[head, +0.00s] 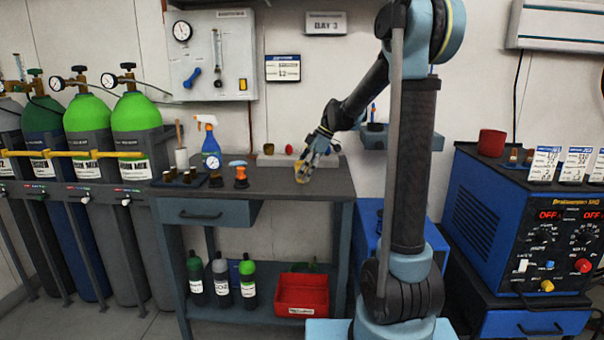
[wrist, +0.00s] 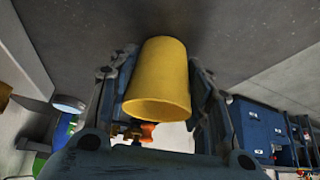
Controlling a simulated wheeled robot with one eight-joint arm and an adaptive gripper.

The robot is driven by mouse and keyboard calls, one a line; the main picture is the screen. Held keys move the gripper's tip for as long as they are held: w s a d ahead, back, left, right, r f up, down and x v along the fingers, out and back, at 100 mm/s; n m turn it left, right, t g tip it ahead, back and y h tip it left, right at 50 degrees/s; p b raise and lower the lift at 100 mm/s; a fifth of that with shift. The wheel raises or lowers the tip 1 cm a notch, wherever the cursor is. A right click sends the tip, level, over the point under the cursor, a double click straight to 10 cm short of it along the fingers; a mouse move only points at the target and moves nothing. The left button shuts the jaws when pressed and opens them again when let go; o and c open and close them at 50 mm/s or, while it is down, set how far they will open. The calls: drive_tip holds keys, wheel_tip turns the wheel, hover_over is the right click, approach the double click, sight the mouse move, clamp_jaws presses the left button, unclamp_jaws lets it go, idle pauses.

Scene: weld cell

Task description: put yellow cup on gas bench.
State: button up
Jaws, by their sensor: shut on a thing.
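The yellow cup (head: 301,173) is between the fingers of my gripper (head: 309,161), at the right part of the gas bench (head: 275,184). In the wrist view the yellow cup (wrist: 158,80) fills the middle, with a finger of my gripper (wrist: 160,88) on each side. My gripper is shut on it. The cup's wide end is nearer the wrist camera and its narrow end is toward the grey bench surface. I cannot tell whether the cup touches the top. In the head view my fingers partly cover it.
The bench's middle front is clear. A red bin (head: 302,293) sits on the lower shelf.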

drive_tip(key=o, duration=1.2)
drive_tip(key=s+v, duration=0.1)
drive_tip(key=v, duration=1.1)
drive_tip(key=s+d+f+m+t+h, duration=0.1)
drive_tip(key=s+d+f+m, duration=0.15)
drive_tip(key=s, duration=0.35)
drive_tip(key=s+d+f+m+h, duration=0.1)
drive_tip(key=s+d+f+m, duration=0.1)
drive_tip(key=s+d+m, duration=0.3)
drive_tip(key=s+d+f+m+t+h, duration=0.1)
drive_tip(key=s+f+m, duration=0.15)
drive_tip(key=s, duration=0.35)
drive_tip(key=s+d+f+m+h, duration=0.1)
drive_tip(key=s+d+f+m, duration=0.1)
drive_tip(key=s+f, duration=0.3)
drive_tip(key=s+d+f+m+h, duration=0.1)
drive_tip(key=s+d+f+m, duration=0.2)
drive_tip(key=s+f+m, duration=0.1)
drive_tip(key=s+d+f+m+t+h, duration=0.1)
drive_tip(key=s+d+f+m, duration=0.1)
drive_tip(key=s+f, duration=0.5)
drive_tip(key=shift+d+m, duration=0.25)
drive_tip(key=shift+m, duration=0.65)
drive_tip(key=shift+s+f, duration=0.1)
drive_tip(key=shift+s, duration=0.05)
